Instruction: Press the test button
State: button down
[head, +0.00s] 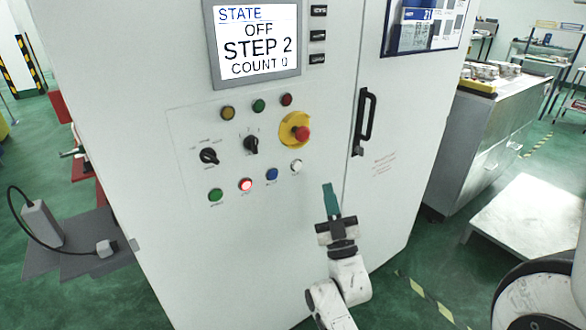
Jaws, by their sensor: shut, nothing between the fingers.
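A light grey control cabinet carries a screen (254,42) reading STATE OFF, STEP 2, COUNT 0. Below it is a slanted row of push buttons: green (215,195), a lit red one (246,185), blue (271,174) and white (296,166). Their labels are too small to read, so I cannot tell which is the test button. My gripper (328,187) has teal fingers, shut and empty, pointing up in the picture. It is to the right of and a little below the white button, overlapping no button. Its distance from the panel is unclear.
A red emergency stop (302,133) on a yellow base sits above the white button. Two black rotary switches (251,144) and several small lamps (258,105) are nearby. A black door handle (364,122) stands out at right. Green floor (400,280) shows beyond the cabinet.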

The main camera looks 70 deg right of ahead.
aim_at(297, 165)
jog(key=w+d+b, duration=0.1)
jog(key=w+d, duration=0.3)
jog(key=w, duration=0.3)
jog(key=shift+w+d, duration=0.25)
jog(key=shift+d, duration=0.05)
dwell(2.2)
jog(key=shift+w+d+b, duration=0.25)
jog(key=shift+w+b, duration=0.1)
jog(key=shift+b, duration=0.1)
jog(key=shift+w+d, duration=0.2)
jog(key=shift+w, duration=0.2)
dwell(0.6)
jog(key=shift+s, duration=0.15)
jog(key=shift+s+a, duration=0.45)
jog(key=shift+s, duration=0.15)
